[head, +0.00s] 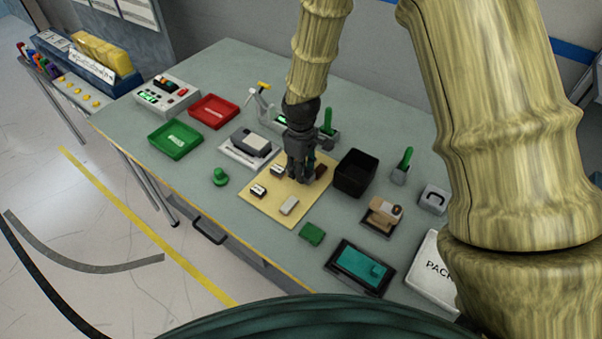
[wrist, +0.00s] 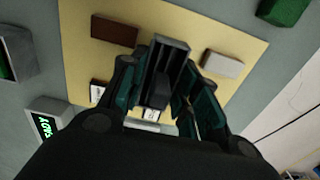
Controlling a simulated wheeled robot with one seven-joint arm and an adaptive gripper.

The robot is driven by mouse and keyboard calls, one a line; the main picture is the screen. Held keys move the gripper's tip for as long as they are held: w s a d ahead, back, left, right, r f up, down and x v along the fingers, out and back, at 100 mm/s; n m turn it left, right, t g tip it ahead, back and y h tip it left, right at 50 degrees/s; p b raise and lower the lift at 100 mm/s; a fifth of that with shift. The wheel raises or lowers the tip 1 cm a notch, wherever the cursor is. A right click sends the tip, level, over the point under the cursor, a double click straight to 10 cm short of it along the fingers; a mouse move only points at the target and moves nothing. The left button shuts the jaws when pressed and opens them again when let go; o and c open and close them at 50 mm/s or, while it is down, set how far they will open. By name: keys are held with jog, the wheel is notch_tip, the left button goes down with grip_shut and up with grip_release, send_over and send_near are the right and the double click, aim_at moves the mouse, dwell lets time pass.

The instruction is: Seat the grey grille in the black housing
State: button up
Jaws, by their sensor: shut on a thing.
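My gripper (head: 298,178) is over the yellow mat (head: 262,216) in the head view, pointing down. In the wrist view its teal-padded fingers (wrist: 160,88) are closed around a dark grey, ribbed piece (wrist: 171,52), which looks like the grille. Its lower part is hidden between the fingers, and I cannot tell whether it touches the mat. In the head view the piece is hard to separate from the dark fingers. A black piece with a light grey top (head: 251,142) sits on a white plate left of the mat. It may be the black housing, but I cannot be sure.
The mat also holds a light grey block (head: 289,207), a brown block (wrist: 114,30) and small white-labelled parts (head: 258,191). An open black bin (head: 354,174) stands close right of my gripper. Red (head: 213,111) and green (head: 175,139) trays lie to the left.

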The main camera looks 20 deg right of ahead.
jog(key=shift+s+f+p, duration=0.2)
jog(key=shift+f+p, duration=0.25)
jog(key=shift+f, duration=0.1)
jog(key=shift+w+f+p, duration=0.1)
jog(key=shift+f+p, duration=0.25)
jog(key=shift+f, duration=0.7)
jog(key=shift+f, duration=0.15)
jog(key=o, duration=0.7)
jog(key=shift+c, duration=0.2)
jog(key=shift+r+b, duration=2.25)
jog(key=shift+r, duration=3.85)
